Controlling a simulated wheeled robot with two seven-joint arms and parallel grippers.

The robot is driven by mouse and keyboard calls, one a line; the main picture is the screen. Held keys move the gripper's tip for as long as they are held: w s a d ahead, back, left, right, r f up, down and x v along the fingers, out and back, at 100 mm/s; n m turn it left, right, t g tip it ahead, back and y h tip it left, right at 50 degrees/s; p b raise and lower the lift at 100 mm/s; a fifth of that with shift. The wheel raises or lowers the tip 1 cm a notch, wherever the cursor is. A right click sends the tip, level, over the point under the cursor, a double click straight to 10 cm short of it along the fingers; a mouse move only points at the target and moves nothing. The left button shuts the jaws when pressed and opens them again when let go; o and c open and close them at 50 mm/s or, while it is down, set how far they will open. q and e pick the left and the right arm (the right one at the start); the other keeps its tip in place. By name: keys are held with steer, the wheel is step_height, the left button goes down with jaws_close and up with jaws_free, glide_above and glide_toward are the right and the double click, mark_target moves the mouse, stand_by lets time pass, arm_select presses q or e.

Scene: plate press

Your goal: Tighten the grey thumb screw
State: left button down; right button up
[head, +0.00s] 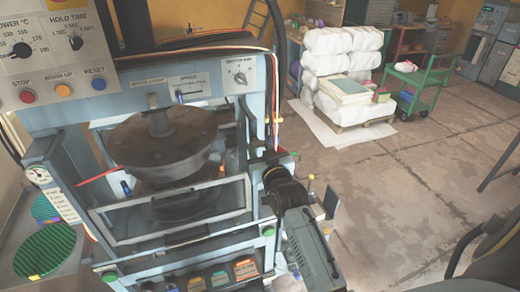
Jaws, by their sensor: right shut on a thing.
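The grey thumb screw cannot be made out clearly; the spot at the right side of the press (97,225) is covered by my right gripper (270,172). My right gripper reaches in from the lower right, beside the right front post of the press. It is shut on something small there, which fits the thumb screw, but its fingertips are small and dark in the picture. My left gripper is not in the head view.
The press has a round dark plate (165,140) behind a clear framed guard (172,210). A control panel (55,55) overhangs at upper left. White wrapped bundles (342,70) and a green cart (414,85) stand farther back. Open floor (420,150) lies to the right.

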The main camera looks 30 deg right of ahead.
steer(key=o, duration=1)
steer(key=b+v, duration=0.2)
steer(key=v, duration=1.1)
steer(key=shift+s, duration=0.2)
